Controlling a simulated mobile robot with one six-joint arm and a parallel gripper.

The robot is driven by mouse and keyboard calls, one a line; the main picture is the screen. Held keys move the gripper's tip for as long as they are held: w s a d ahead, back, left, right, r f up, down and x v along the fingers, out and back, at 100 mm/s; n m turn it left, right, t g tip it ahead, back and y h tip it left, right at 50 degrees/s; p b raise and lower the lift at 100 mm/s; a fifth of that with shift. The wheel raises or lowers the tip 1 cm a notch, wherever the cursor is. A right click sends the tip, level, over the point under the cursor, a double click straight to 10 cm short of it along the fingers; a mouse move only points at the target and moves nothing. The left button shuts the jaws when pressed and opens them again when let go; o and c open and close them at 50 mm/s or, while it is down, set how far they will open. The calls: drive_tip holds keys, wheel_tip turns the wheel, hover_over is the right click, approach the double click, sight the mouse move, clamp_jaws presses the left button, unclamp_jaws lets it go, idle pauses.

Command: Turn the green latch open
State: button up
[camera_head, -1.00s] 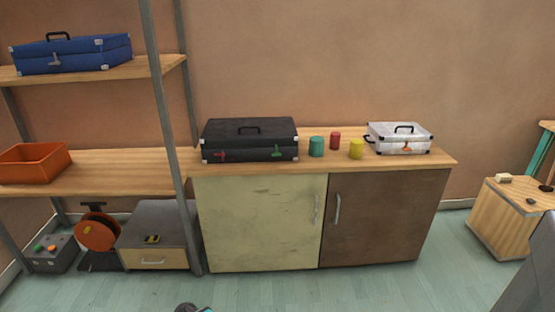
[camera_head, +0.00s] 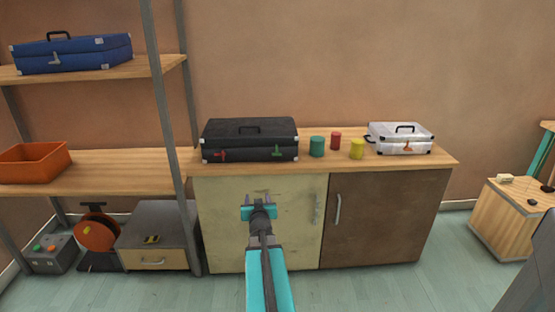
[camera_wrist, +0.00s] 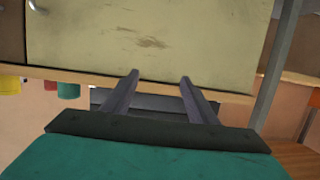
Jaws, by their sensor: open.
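The black case (camera_head: 250,132) lies closed on the worktop in the head view. The green latch (camera_head: 277,153) is on the right part of its front face. A red latch (camera_head: 220,155) is on the left part. My gripper (camera_head: 263,198) is open and empty in front of the pale cabinet door, below the case and apart from it. In the wrist view, which looks upside down, my gripper (camera_wrist: 158,77) points toward the cabinet. The dark case (camera_wrist: 165,103) shows partly between and behind the fingers. The green latch cannot be made out there.
Green (camera_head: 316,146), red (camera_head: 335,141) and yellow (camera_head: 357,149) cans stand right of the black case. A white case (camera_head: 400,135) with an orange latch is farther right. A shelf post (camera_head: 171,120) rises left of the black case. The worktop edge lies above my gripper.

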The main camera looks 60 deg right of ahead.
sight(277, 155)
drive_tip(key=s+d+r+h, duration=0.1)
drive_tip(key=s+d+r, duration=0.2)
drive_tip(key=r, duration=0.2)
drive_tip(key=s+d+r+t+h, duration=0.1)
drive_tip(key=s+d+r, duration=0.2)
drive_tip(key=d+r, duration=0.1)
drive_tip(key=shift+r+m+h, duration=0.4)
drive_tip(key=shift+r, duration=0.3)
drive_tip(key=shift+w+d, duration=0.1)
drive_tip(key=shift+d, duration=0.05)
drive_tip(key=shift+b+x, duration=0.45)
drive_tip(key=shift+x, duration=6.3)
drive_tip(key=c, duration=1.1)
drive_tip(key=shift+o, duration=0.2)
